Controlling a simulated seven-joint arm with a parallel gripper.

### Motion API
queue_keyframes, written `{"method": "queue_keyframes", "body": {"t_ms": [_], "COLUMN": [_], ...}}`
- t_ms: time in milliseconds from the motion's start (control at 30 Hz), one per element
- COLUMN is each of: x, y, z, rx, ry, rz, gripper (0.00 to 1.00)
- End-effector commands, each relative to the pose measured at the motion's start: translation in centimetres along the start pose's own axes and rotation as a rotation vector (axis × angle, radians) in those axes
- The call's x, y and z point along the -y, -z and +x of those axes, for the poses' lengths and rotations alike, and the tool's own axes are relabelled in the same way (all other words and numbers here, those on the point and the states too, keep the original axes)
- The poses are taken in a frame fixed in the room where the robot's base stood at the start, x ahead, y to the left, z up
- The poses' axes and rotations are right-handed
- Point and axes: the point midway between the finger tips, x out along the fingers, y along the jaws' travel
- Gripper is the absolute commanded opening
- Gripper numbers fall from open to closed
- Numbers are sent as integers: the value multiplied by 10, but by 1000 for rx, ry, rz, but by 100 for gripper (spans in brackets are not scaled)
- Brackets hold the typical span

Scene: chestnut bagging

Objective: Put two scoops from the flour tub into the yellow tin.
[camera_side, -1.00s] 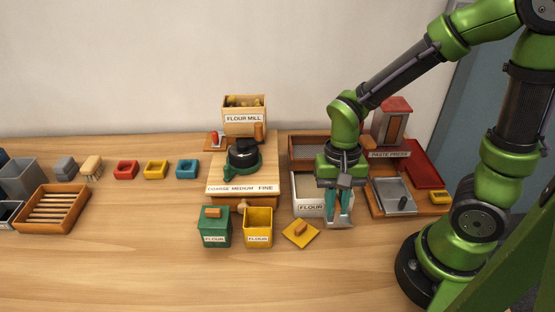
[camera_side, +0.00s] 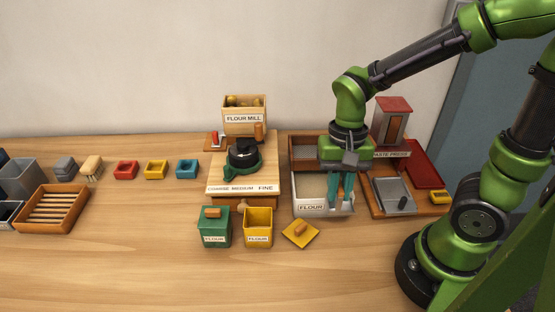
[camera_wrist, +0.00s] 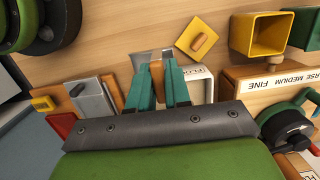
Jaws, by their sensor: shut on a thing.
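My gripper (camera_side: 341,198) is over the tub's right part, pointing down. In the wrist view my gripper (camera_wrist: 158,92) is shut on the wooden handle of a grey metal scoop (camera_wrist: 143,58). The scoop's bowl is mostly hidden in the side view; I cannot tell whether it holds flour or touches it. The yellow tin (camera_side: 258,232) stands open and upright left of the tub; it also shows in the wrist view (camera_wrist: 255,35).
The yellow lid (camera_side: 300,234) lies on the table between tin and tub. A closed green tin (camera_side: 214,230) stands left of the yellow tin. The flour mill (camera_side: 244,118) is behind them, the paste press (camera_side: 393,125) behind right. The front table is clear.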

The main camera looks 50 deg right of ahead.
Motion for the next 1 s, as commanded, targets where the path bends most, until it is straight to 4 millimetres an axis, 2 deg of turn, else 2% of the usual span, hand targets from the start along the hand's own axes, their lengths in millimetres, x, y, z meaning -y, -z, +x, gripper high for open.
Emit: {"method": "queue_keyframes", "body": {"t_ms": [33,200,400,533,867,900,1000], "x": [1,2,3,17,40,40,39], "y": [-1,-8,-14,7,67,64,66], "z": [-14,-58,-99,-96,-106,-95,-79], "rx": [-6,-6,-3,2,0,5,3], "ry": [18,56,93,143,284,286,299], "rz": [-2,-8,-13,-27,-35,-42,-45], "gripper": [0,0,0,0,0,0,0]}}
